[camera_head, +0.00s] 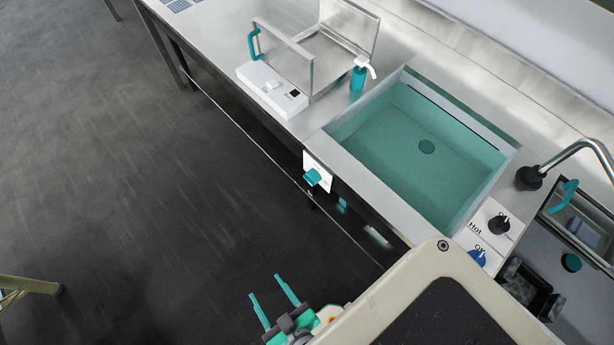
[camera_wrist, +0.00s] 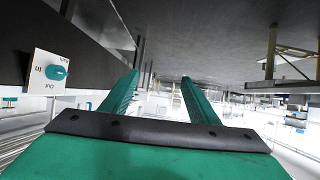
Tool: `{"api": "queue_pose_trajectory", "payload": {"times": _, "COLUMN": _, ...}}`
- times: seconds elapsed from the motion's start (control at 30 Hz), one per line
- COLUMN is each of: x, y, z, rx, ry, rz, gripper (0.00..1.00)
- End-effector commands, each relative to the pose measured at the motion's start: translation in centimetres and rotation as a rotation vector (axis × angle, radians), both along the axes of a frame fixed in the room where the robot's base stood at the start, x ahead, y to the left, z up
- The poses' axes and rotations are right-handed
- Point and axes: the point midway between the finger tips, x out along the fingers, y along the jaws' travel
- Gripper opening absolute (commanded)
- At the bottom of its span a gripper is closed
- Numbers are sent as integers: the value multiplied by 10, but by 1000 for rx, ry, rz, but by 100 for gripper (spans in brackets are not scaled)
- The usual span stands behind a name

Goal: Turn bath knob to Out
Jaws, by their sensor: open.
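The bath knob (camera_head: 313,177) is teal and sits on a white plate on the counter's front face, below the sink's left front corner. In the wrist view the knob (camera_wrist: 57,72) is at the far left, with its plate (camera_wrist: 45,87) tilted. The plate reads "In" left of the knob and "Out", upside down, below it; a third label at the top is unclear. The knob's grip looks roughly level there; I cannot tell which label it marks. My gripper (camera_head: 265,286) is open and empty, apart from the knob. Its teal fingers (camera_wrist: 159,75) point past the plate's right side.
A teal basin (camera_head: 388,165) is set in the steel counter. Hot (camera_head: 499,224) and blue (camera_head: 477,258) knobs lie right of it, by a curved tap (camera_head: 575,155). Floor before the counter is clear.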

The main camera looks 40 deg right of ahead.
Motion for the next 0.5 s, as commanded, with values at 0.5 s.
{"api": "queue_pose_trajectory", "payload": {"times": 0.5, "x": 101, "y": -105, "z": -147, "rx": -281, "ry": 306, "rz": -544, "gripper": 55}}
